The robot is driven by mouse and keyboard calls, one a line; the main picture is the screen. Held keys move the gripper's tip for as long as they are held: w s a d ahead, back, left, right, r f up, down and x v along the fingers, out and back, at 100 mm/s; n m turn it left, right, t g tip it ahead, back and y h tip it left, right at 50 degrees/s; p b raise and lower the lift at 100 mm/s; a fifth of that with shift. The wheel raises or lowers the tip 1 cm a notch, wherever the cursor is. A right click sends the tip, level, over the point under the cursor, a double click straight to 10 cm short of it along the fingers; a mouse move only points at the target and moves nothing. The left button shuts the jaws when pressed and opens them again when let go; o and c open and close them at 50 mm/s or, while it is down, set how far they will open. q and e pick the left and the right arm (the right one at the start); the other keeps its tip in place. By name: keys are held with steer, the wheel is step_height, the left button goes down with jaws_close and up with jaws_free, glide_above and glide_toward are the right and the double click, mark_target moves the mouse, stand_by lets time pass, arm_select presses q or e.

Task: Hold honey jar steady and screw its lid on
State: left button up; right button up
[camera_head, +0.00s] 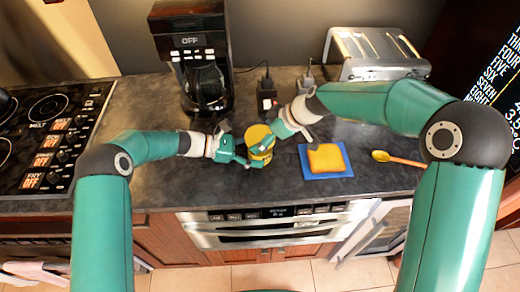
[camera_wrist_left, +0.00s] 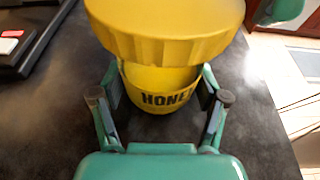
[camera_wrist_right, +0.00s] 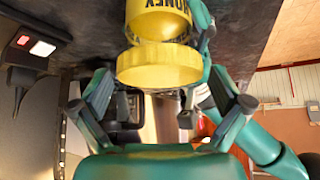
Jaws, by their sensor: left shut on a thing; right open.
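The yellow honey jar (camera_head: 262,157) stands on the dark counter, and its HONEY label shows in the left wrist view (camera_wrist_left: 165,99). My left gripper (camera_head: 243,160) is shut on the jar's sides, with one finger on each side in the left wrist view.
A black coffee maker (camera_head: 192,55) stands behind the jar, and a toaster (camera_head: 375,52) stands at the back right. A blue board (camera_head: 309,174) with a yellow sponge-like block (camera_head: 327,158) and a yellow spoon (camera_head: 382,156) lie to the right. A stove (camera_head: 45,130) is at left.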

steer(key=shift+c, duration=0.2)
steer(key=c, duration=1.2)
steer(key=shift+o, duration=0.2)
steer(key=m+t+h, duration=0.1)
steer(key=m, duration=0.2)
steer(key=shift+t, duration=0.4)
steer(key=shift+m+h, duration=0.4)
steer(key=shift+m, duration=0.3)
steer(key=shift+w+d+t, duration=0.1)
steer(key=shift+t, duration=0.2)
steer(key=o, duration=1.2)
steer(key=shift+n, duration=0.3)
